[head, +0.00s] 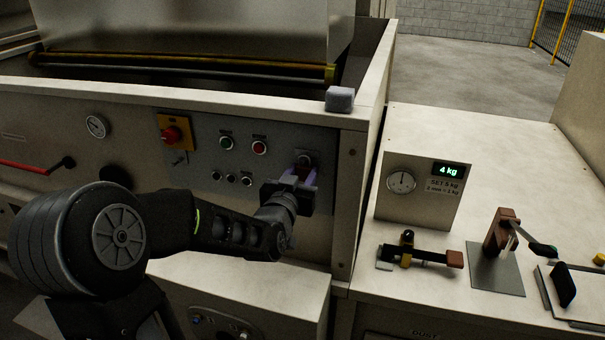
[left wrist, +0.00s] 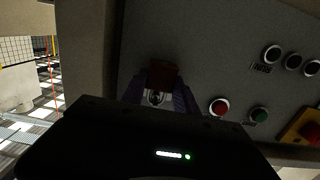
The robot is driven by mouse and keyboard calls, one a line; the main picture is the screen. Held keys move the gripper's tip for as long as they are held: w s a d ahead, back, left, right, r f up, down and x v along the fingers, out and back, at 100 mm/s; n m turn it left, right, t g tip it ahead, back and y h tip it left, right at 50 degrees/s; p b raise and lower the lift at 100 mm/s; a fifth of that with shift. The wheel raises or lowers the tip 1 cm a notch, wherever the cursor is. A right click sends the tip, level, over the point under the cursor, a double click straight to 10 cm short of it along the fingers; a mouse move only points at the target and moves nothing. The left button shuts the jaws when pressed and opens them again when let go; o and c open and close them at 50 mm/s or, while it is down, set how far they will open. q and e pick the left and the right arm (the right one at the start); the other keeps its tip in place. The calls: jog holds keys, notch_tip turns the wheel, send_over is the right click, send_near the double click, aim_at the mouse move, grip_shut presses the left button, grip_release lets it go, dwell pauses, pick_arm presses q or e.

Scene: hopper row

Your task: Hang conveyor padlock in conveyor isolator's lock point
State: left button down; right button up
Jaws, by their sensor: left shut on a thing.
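The conveyor isolator (head: 171,134) is a red rotary knob on a yellow plate, at the left of the grey control panel; it shows in part at the right edge of the left wrist view (left wrist: 308,130). A small metal fitting (head: 180,158) sits just below its knob. My left gripper (head: 300,174) is at the panel's right end, well right of the isolator. It is shut on a dark red block (left wrist: 162,75), which looks like the padlock; a small ring shows at its near end. The fingers and wrist mostly hide it in the head view. My right gripper is not in view.
Green (head: 226,143) and red (head: 259,147) buttons and several black knobs lie between gripper and isolator. A grey block (head: 340,99) sits on the ledge above. The right bench holds a scale box (head: 423,190), a clamp (head: 420,256) and a stand (head: 497,270).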

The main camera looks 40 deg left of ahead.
pick_arm(q)
jog(key=shift+r, duration=0.15)
jog(key=shift+r, duration=0.5)
jog(key=shift+s, duration=0.1)
jog(key=shift+v, duration=1.3)
jog(key=shift+s+d+f, duration=0.15)
jog(key=shift+s, duration=0.1)
jog(key=shift+v, duration=0.9)
dwell(0.3)
